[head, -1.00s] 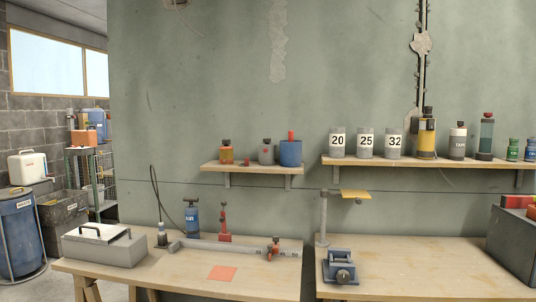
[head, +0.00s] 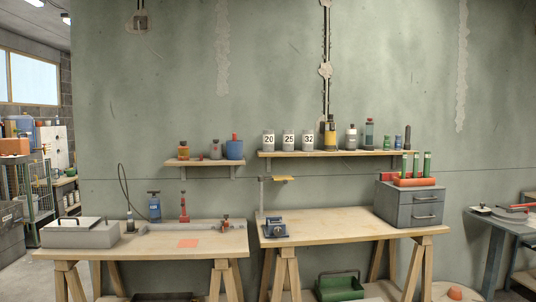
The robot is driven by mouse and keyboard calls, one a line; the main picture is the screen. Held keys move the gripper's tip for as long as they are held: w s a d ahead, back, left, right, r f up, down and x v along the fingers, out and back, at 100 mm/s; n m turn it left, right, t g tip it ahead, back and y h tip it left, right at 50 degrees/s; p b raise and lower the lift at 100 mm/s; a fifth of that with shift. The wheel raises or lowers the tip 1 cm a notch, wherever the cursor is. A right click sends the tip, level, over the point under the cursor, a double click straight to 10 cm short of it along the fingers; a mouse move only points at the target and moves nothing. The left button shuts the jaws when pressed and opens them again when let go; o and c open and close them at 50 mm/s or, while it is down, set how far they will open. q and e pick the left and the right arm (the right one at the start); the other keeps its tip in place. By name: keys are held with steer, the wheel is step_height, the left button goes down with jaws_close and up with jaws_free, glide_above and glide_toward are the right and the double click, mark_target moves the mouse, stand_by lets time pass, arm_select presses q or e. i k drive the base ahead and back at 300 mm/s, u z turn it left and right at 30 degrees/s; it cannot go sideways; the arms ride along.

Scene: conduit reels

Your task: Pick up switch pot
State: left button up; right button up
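No pot in the head view carries a readable switch label, so I cannot tell which one is the switch pot. On the small left wall shelf (head: 200,163) stand an orange pot with a dark lid (head: 183,151), a grey pot (head: 215,152) and a blue pot (head: 235,150) with a red piece sticking up from it. The long right shelf (head: 300,154) holds grey pots marked 20 (head: 268,145), 25 (head: 289,145) and 32 (head: 308,145), then a yellow bottle (head: 330,136) and several other bottles. Neither of my grippers is in view.
Below are two wooden benches. The right bench (head: 345,225) carries a blue vice (head: 288,234) and a drawer cabinet (head: 410,206). Its middle is clear.

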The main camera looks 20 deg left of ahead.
mark_target(217, 155)
steer(key=z, duration=0.2)
steer(key=i, duration=1.65)
steer(key=u, duration=1.1)
steer(key=i, duration=1.25)
steer(key=u, duration=1.4)
